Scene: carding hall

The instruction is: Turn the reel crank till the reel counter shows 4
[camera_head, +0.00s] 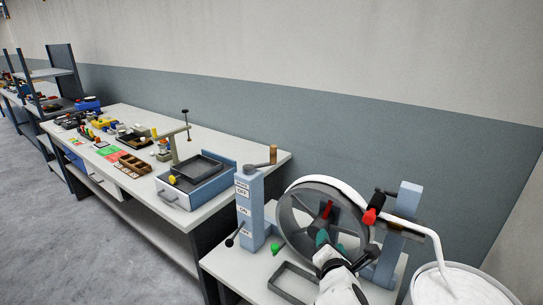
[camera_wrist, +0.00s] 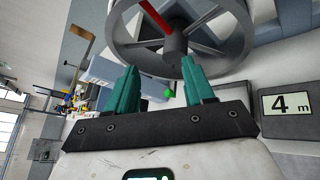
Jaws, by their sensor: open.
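The reel (camera_head: 289,226) is a grey spoked wheel on the near table, with one red spoke; its lower part also shows in the wrist view (camera_wrist: 215,70). The reel counter (camera_wrist: 290,103) is a dark-framed plate reading "4 m". A red-and-black handle (camera_head: 373,208) juts out beside the reel near the blue post; I cannot tell for sure that it is the reel crank. My gripper (camera_wrist: 160,70), with teal fingers, is open with nothing between its fingers. It is in front of the reel, near the hub in the head view (camera_head: 322,242).
A light blue box with OFF and ON labels (camera_head: 249,205) stands left of the reel. A dark empty tray (camera_head: 293,283) lies in front, with a green piece (camera_head: 276,248) nearby. A white bin (camera_head: 455,285) stands at right. A long cluttered bench (camera_head: 215,150) runs left.

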